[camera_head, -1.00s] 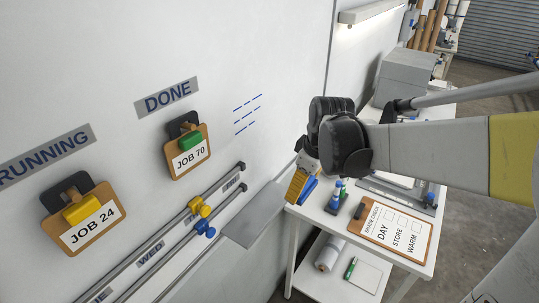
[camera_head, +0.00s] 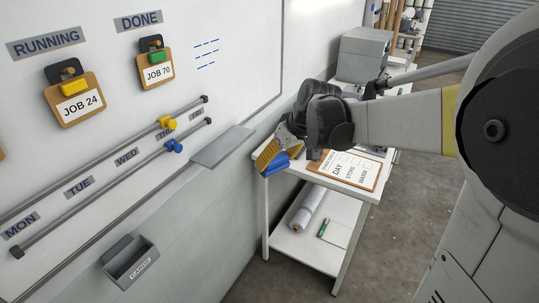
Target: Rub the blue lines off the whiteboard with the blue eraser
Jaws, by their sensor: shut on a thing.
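The blue lines (camera_head: 207,54) are several short dashes in rows on the whiteboard (camera_head: 235,85), right of the DONE label. My gripper (camera_head: 272,158) is at the right of the board, by the near left corner of the white table. Its yellow-orange finger shows, and it is shut on the blue eraser (camera_head: 276,166). The eraser is partly hidden by the finger. The gripper and eraser are well below and right of the lines, apart from them.
A grey ledge (camera_head: 222,147) juts from the board's lower edge, left of my gripper. Two rails with a yellow slider (camera_head: 168,123) and a blue slider (camera_head: 174,146) cross the board. Clipboards hang under RUNNING and DONE. The white table (camera_head: 361,192) bears a checklist clipboard (camera_head: 348,169).

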